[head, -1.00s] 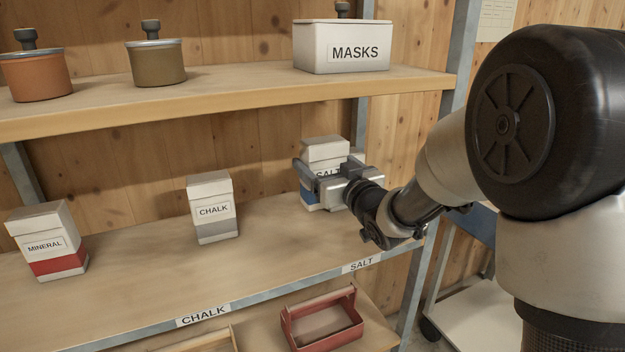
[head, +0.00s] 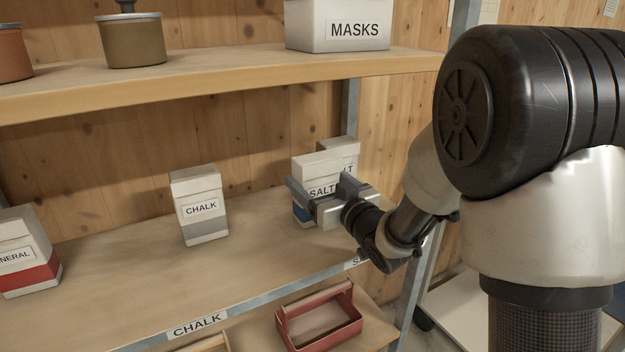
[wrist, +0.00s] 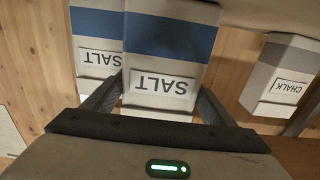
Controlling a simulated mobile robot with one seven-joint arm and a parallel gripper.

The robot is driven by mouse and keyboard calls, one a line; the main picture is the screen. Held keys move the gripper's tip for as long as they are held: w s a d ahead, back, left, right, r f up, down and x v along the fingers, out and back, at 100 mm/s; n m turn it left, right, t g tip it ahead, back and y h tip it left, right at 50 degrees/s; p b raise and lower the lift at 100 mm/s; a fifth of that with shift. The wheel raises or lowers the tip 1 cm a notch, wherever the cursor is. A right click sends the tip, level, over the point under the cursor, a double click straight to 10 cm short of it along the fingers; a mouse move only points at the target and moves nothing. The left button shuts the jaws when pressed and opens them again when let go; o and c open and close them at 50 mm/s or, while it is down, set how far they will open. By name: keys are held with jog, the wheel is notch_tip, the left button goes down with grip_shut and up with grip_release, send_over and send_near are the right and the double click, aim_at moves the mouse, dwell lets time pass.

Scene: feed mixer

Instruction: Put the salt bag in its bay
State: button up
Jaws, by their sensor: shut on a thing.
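The salt bag (head: 322,165) is white with a blue band at its base and a SALT label. My gripper (head: 325,192) is shut on it, with one finger on each side. In the wrist view the held salt bag (wrist: 168,45) shows upside down between the fingers. It is upright over the right part of the middle shelf (head: 265,235); I cannot tell whether its base touches the shelf. A second salt bag (head: 346,150) stands just behind it to the right, partly hidden; it also shows in the wrist view (wrist: 97,45). The shelf-edge SALT label (head: 355,263) is mostly covered by my arm.
A chalk bag (head: 200,205) stands to the left, with clear shelf between, and a mineral bag (head: 22,255) stands farther left. The upper shelf (head: 240,83) with a masks box (head: 338,25) overhangs. A red tote (head: 318,318) sits below. A metal post (head: 351,105) is behind right.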

jog(key=shift+r, duration=0.15)
jog(key=shift+f+b, duration=0.2)
jog(key=shift+b, duration=0.1)
jog(key=o, duration=1.9)
jog(key=shift+c, duration=0.2)
